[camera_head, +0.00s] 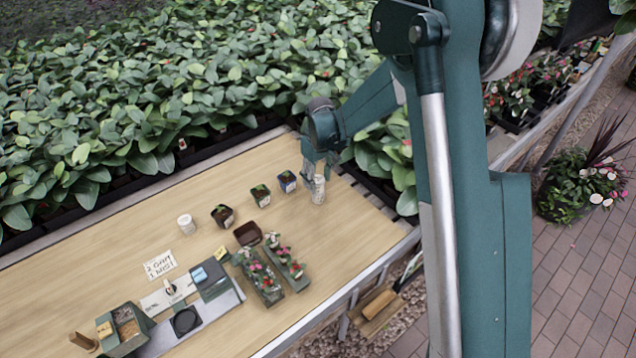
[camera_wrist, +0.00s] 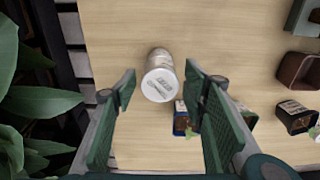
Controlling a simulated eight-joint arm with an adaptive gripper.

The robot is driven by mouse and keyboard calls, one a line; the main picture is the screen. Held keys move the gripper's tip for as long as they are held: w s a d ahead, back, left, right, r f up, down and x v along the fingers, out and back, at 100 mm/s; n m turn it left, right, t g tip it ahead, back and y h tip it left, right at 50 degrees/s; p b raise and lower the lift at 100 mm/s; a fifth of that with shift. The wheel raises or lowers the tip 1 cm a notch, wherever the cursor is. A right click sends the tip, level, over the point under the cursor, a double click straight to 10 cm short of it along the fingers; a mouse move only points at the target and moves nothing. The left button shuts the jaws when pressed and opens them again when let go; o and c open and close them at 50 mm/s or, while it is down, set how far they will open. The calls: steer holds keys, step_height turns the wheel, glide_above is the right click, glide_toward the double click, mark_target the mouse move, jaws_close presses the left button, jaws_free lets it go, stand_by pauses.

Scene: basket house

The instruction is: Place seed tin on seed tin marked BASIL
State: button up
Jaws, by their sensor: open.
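A tall white column (camera_head: 318,190) stands upright on the far right part of the table, under my gripper (camera_head: 316,166). It looks like one white seed tin on top of another, though the seam is too small to be sure. In the wrist view its white lid (camera_wrist: 160,85) with a small printed label lies between the two fingers of my gripper (camera_wrist: 160,74). The fingers are open, with gaps on both sides of the lid. The label cannot be read. Another white tin (camera_head: 186,224) stands alone to the left on the table.
A blue pot (camera_head: 287,181) stands close to the column and shows beside the right finger in the wrist view (camera_wrist: 181,120). Dark seedling pots (camera_head: 223,215), a brown empty pot (camera_head: 248,234) and flower trays (camera_head: 262,280) stand nearer. Dense leafy plants border the table behind.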

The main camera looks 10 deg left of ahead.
mark_target(320, 180)
step_height(320, 180, up, 10)
steer(key=shift+s+d+r+p, duration=0.1)
steer(key=shift+s+d+p, duration=0.05)
steer(key=shift+p, duration=0.3)
stand_by(0.6)
steer(key=s+d+r+m+t, duration=0.2)
steer(key=s+d+r, duration=0.5)
steer(key=d+r, duration=0.2)
steer(key=s+d+r+m+t, duration=0.1)
steer(key=s+d+r+m, duration=0.1)
steer(key=s+d+r, duration=0.6)
steer(key=s+d+r+m+t, duration=0.1)
steer(key=s+d+m+t, duration=0.1)
steer(key=s+d, duration=0.5)
steer(key=s+d+m+t, duration=0.2)
steer(key=s+d, duration=0.5)
steer(key=s, duration=0.8)
steer(key=shift+d+r+m, duration=0.25)
steer(key=shift+r+m, duration=0.15)
steer(key=shift+m, duration=0.1)
